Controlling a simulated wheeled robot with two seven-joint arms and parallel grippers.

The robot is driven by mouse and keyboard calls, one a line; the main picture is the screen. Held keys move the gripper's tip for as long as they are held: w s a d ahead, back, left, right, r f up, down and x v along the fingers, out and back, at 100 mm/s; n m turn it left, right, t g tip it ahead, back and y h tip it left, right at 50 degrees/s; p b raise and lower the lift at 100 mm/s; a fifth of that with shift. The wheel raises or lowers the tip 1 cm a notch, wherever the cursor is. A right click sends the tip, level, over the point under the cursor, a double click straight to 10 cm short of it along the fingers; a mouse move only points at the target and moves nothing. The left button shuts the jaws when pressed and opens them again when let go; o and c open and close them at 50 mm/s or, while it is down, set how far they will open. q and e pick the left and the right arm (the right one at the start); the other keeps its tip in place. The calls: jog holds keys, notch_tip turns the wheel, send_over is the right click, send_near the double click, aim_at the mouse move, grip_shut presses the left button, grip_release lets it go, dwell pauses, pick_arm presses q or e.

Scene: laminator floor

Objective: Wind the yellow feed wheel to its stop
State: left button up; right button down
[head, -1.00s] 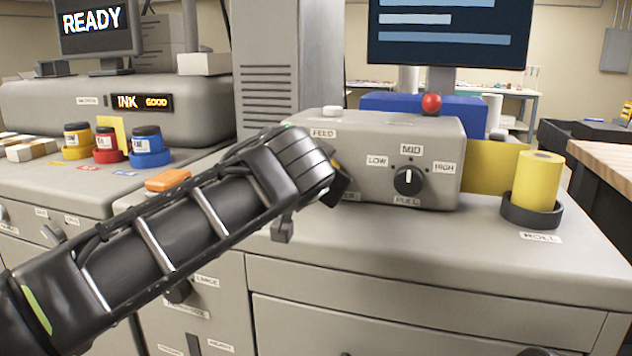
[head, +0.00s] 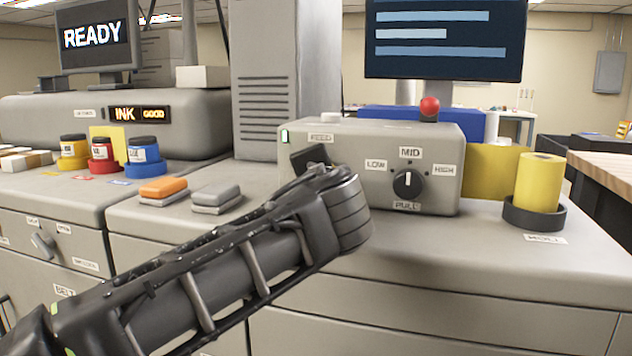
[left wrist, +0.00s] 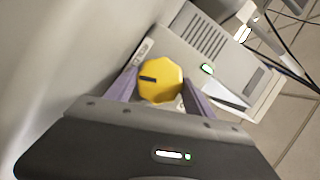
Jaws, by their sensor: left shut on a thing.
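The yellow feed wheel (left wrist: 160,80) shows in the left wrist view, a faceted knob with a dark mark on its face. It sits between the two fingers of my left gripper (left wrist: 158,92), which is shut on it. In the head view my left gripper (head: 312,160) reaches the left part of the grey feed unit (head: 340,135), under the FEED label. My arm and gripper hide the wheel there. A green light glows on the unit's left edge. My right gripper is in neither view.
A black dial (head: 407,184) with LOW, MID and HIGH labels is right of my gripper. A yellow roll (head: 539,185) stands in a dark holder further right. Orange (head: 163,188) and grey (head: 216,196) blocks lie to the left. A red ball-topped knob (head: 429,107) rises behind the unit.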

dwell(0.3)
pick_arm(q)
jog(key=o, duration=1.1)
jog(key=shift+c, duration=0.2)
jog(key=s, duration=0.5)
jog(key=s+r, duration=0.1)
jog(key=s, duration=0.1)
jog(key=shift+s+d, duration=0.2)
jog(key=shift+s, duration=0.15)
jog(key=shift+r, duration=0.1)
